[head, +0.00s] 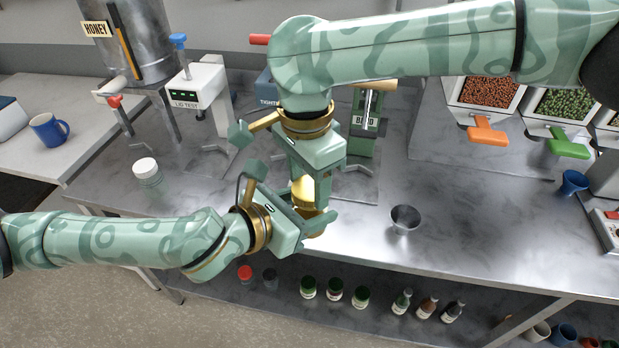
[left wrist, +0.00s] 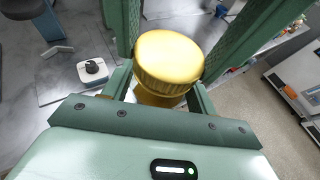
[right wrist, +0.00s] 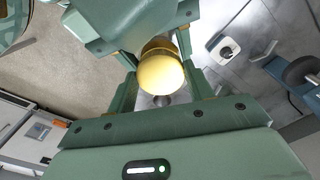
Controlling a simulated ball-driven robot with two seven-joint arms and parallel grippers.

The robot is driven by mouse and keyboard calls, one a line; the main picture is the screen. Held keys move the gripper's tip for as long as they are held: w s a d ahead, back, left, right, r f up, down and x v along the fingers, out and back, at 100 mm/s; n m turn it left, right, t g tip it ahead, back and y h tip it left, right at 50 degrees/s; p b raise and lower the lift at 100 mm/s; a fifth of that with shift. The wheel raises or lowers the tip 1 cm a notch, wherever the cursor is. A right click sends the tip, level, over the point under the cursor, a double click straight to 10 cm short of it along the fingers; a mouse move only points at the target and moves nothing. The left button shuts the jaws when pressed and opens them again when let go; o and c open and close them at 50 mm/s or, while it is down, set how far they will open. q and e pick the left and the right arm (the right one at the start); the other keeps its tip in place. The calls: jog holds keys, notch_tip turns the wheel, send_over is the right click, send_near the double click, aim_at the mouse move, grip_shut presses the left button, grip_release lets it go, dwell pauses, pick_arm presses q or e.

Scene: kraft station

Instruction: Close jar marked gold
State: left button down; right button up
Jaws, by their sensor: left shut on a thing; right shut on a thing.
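A gold lid (head: 303,188) with a ribbed edge sits between my two grippers above the steel counter. My right gripper (head: 304,178) comes down from above and is shut on the lid. My left gripper (head: 316,218) comes in from the left, just below, and is shut on the jar under the lid. The jar is mostly hidden by the fingers, with gold colour showing below the lid. I cannot tell how tightly the lid is seated.
A jar with a white lid (head: 147,172) stands at the counter's left. Behind are a lid tester (head: 195,95), a green press (head: 366,120) and dispensers with an orange chute (head: 487,133). Jars and bottles fill the lower shelf.

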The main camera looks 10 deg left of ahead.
jog(key=m, duration=0.4)
jog(key=shift+w+f, duration=0.1)
jog(key=shift+s+a+m, duration=0.1)
jog(key=shift+s+m, duration=0.1)
jog(key=shift+m, duration=0.9)
jog(key=shift+f+m, duration=0.1)
jog(key=shift+m, duration=0.9)
jog(key=shift+w, duration=0.1)
jog(key=o, duration=1.2)
jog(key=shift+w+r, duration=0.1)
jog(key=shift+r, duration=2.3)
